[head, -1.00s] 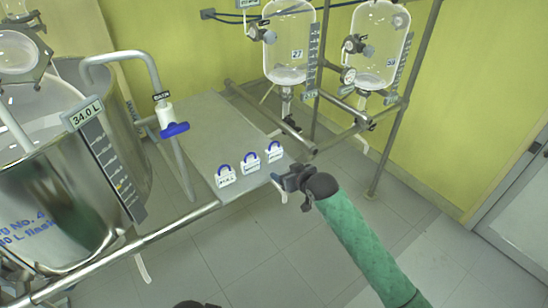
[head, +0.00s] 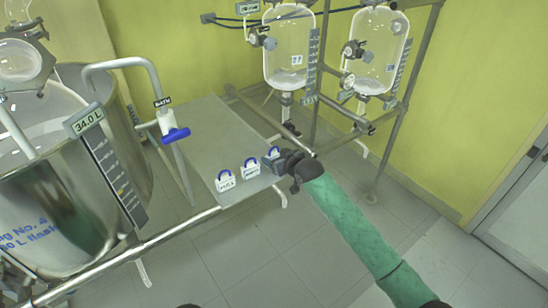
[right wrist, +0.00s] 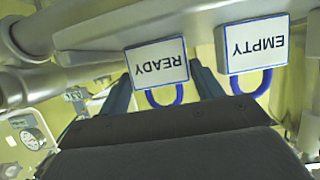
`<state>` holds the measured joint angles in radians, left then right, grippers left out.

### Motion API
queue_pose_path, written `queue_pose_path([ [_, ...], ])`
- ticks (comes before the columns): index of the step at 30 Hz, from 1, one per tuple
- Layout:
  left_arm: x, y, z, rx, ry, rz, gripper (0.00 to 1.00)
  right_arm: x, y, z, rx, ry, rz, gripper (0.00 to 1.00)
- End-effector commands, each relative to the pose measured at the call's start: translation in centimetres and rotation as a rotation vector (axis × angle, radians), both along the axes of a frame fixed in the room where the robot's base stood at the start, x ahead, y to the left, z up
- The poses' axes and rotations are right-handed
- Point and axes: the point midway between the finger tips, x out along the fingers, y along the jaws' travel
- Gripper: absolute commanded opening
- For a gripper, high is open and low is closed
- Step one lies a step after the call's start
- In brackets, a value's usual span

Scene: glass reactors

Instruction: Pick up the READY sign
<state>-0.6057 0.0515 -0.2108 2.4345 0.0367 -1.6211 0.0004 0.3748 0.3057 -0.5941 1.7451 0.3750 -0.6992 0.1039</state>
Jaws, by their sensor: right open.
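The READY sign (right wrist: 158,66) is a white plate with a blue border and a blue loop. It appears upside down in the right wrist view, between my right gripper's two open fingers (right wrist: 163,90). In the head view it is the rightmost of three signs (head: 273,151) near the front edge of the grey table, partly hidden by my right gripper (head: 274,161). The EMPTY sign (right wrist: 252,46) stands beside it, outside the right finger, and is the middle sign in the head view (head: 251,168). My left gripper is not in view.
A third blue-looped sign (head: 226,182) stands at the left of the row. The grey table (head: 205,130) is bare behind the signs. A steel vessel (head: 60,190) and blue-handled tap (head: 174,135) are at left; glass reactors (head: 290,50) on a metal frame stand behind.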

Motion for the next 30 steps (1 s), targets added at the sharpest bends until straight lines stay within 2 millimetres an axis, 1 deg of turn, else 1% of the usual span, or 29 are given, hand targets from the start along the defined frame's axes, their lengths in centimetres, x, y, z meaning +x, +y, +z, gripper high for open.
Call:
queue_pose_path([
  [1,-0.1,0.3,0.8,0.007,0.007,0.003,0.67,0.6,0.5,-0.1,0.001,0.002,-0.001,0.65],
  [2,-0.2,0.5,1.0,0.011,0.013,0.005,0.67,0.8,0.7,-0.2,0.002,0.001,-0.001,0.65],
  [6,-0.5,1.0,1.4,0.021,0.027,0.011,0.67,2.0,1.4,-1.1,-0.001,0.001,0.0,0.65],
  [10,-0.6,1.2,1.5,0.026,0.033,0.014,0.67,2.4,1.7,-1.4,0.001,-0.001,0.0,0.65],
  [16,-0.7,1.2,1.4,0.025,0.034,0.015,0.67,2.4,1.7,-1.4,0.001,-0.001,0.0,0.65],
  [20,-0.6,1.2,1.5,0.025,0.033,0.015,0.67,2.4,1.7,-1.4,0.0,0.0,0.0,0.4],
  [21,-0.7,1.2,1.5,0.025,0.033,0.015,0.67,2.4,1.7,-1.4,0.0,0.0,0.0,0.37],
  [30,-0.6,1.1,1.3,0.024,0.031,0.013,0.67,2.4,1.7,-1.1,0.001,-0.001,0.0,0.37],
])
